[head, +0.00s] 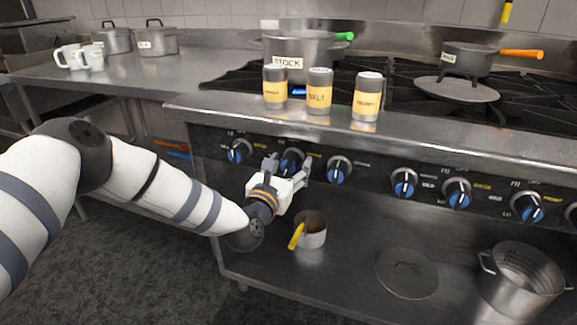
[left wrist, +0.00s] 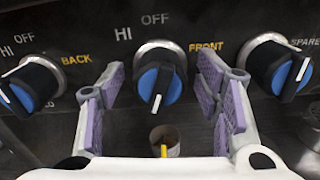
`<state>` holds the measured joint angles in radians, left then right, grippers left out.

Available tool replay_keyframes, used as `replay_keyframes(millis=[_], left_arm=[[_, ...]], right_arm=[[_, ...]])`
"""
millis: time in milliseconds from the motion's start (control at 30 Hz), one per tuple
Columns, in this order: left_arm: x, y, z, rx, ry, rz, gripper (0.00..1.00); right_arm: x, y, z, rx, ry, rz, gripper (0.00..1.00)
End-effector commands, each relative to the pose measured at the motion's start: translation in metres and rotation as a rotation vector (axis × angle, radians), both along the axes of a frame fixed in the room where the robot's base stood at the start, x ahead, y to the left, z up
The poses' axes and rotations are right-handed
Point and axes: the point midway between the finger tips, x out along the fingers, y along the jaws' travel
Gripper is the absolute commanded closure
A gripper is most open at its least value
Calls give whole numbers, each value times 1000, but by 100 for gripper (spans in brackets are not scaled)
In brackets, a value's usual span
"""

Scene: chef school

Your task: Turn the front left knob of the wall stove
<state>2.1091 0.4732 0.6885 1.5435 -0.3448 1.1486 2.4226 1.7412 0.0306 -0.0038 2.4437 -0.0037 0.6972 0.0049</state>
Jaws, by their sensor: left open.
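The stove's control panel carries a row of black knobs with blue faces. The knob labelled FRONT (left wrist: 160,86) is second from the left, and its white pointer line points down in the left wrist view. In the head view this knob (head: 291,161) is partly hidden behind my left gripper (head: 287,172). My left gripper (left wrist: 163,100) is open, with one finger on each side of the FRONT knob. I cannot tell whether the fingers touch it. The BACK knob (left wrist: 30,87) is to its left and the SPARE knob (left wrist: 278,69) to its right. My right gripper is not in view.
Three yellow-labelled jars (head: 319,92) stand on the stove's front ledge above the panel. A stock pot (head: 303,47) is behind them. Below the panel, a small pot with a yellow handle (head: 312,232) and a large steel pot (head: 521,280) stand on the lower shelf.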

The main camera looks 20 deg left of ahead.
Motion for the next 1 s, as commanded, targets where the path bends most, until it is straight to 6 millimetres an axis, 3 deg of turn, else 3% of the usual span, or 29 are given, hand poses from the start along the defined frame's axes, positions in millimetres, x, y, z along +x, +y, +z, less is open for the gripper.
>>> replay_keyframes(millis=[67,267,667,1000], left_arm=[[0,0,0,0,0,0,46],[0,0,0,1,0,0,90],[-1,0,-1,65,-1,0,90],[-1,-1,-1,335,-10,-1,90]], right_arm=[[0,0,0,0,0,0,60],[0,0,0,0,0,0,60],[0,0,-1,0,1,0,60],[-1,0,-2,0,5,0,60]])
